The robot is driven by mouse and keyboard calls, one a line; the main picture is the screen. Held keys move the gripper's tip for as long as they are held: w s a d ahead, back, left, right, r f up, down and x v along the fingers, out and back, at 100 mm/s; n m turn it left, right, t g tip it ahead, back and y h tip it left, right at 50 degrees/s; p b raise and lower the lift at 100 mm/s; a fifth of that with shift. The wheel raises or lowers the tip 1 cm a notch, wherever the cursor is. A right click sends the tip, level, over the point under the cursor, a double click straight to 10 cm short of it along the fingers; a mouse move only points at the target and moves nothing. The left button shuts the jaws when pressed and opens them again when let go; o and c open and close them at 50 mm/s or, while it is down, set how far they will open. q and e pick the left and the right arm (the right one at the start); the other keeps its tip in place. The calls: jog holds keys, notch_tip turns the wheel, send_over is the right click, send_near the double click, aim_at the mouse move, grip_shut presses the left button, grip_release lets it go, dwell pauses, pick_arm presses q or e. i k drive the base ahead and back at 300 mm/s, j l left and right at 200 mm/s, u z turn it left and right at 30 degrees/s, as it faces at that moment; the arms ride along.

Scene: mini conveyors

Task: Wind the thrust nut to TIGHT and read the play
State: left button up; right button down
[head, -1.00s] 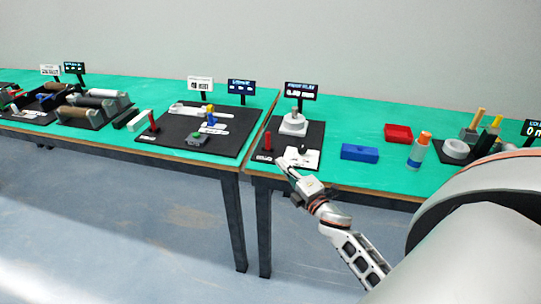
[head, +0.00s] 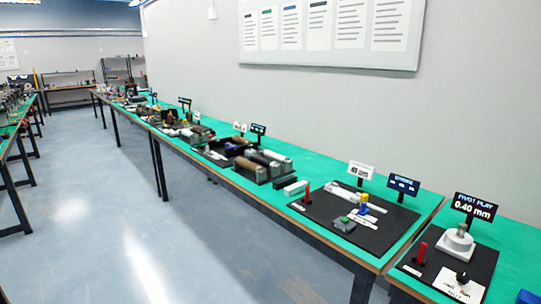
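The pivot-play station is at the lower right. Its black base plate (head: 487,262) carries a round white block with a grey post on top (head: 457,243), a red upright pin (head: 421,254) and a small black knob (head: 463,277) over a white card (head: 458,291). The card's lettering is too small to read, and I cannot tell which part is the thrust nut. The display (head: 474,206) behind reads "PIVOT PLAY 0.40 mm". Neither of my grippers is in view.
The neighbouring black board (head: 385,233) has a red pin, a blue-and-yellow part and two signs behind it. More stations and rollers line the green bench (head: 306,165) to the far left. A blue block (head: 526,297) is cut off at the bottom right. Open floor lies left.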

aim_at(462, 278)
jog(key=z, duration=1.25)
